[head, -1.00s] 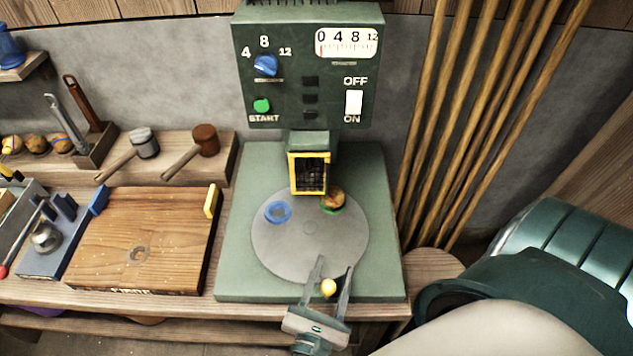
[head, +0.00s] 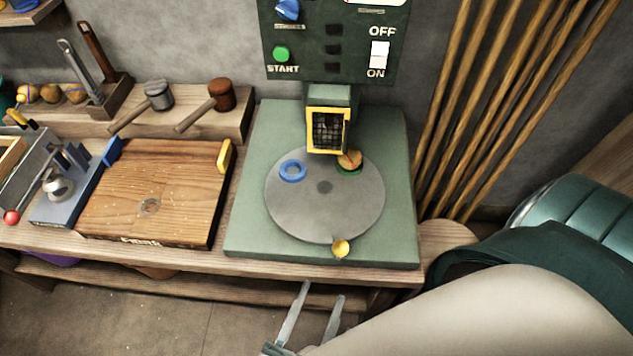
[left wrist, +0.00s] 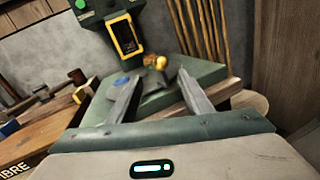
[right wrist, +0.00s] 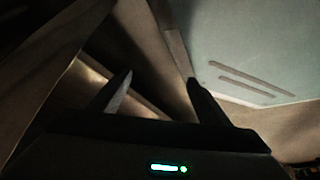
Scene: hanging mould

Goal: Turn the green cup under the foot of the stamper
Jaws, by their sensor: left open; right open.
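The green cup (head: 348,172) sits at the back right of a round grey turntable (head: 325,215), with a brownish-orange ball in it. It is just right of the yellow-framed guard (head: 327,131) of the stamper, not straight under it. The stamper's foot is hidden or too dark to tell. A yellow knob (head: 341,248) stands at the turntable's front edge; it also shows in the left wrist view (left wrist: 161,62). My left gripper (head: 322,292) is open and empty in front of the bench, apart from the knob. My right gripper (right wrist: 158,78) is open and empty, away from the stamper.
A blue cup (head: 292,171) sits at the turntable's back left. The control panel (head: 335,50) stands above. A wooden board (head: 155,190) and mallets (head: 221,95) lie left. Rods (head: 540,90) lean at the right. The floor in front of the bench is clear.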

